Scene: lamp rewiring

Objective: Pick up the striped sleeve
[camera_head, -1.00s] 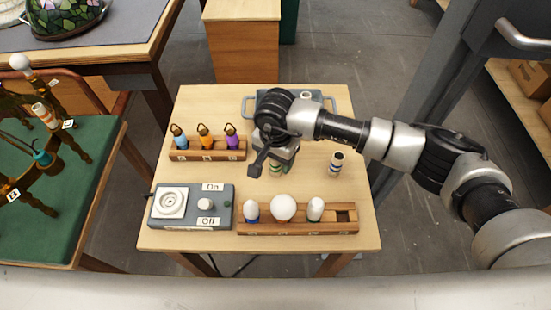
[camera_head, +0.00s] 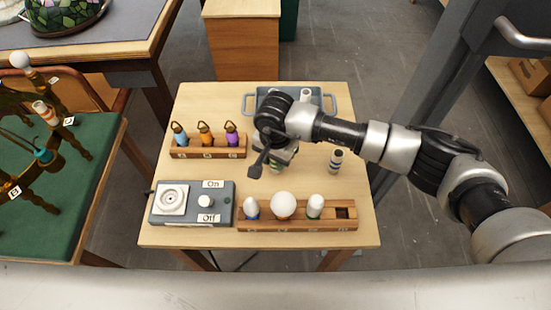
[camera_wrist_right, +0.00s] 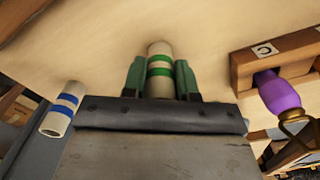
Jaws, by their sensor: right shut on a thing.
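A pale sleeve with green stripes (camera_wrist_right: 160,68) stands between the green fingertips of my right gripper (camera_wrist_right: 161,78) in the right wrist view. The fingers are shut on it from both sides. In the head view, my right gripper (camera_head: 276,160) points down over the table, and its wrist hides most of this sleeve. A second pale sleeve with blue stripes (camera_wrist_right: 63,108) stands apart from the gripper; in the head view it is to the right (camera_head: 336,161). My left gripper is not in view.
A rack with blue, orange and purple pieces (camera_head: 208,152) is left of the gripper. A grey switch box (camera_head: 225,214) and a wooden bulb rack (camera_head: 297,225) lie along the near edge. A grey tray (camera_head: 327,104) stands behind. Bare tabletop lies right of the blue-striped sleeve.

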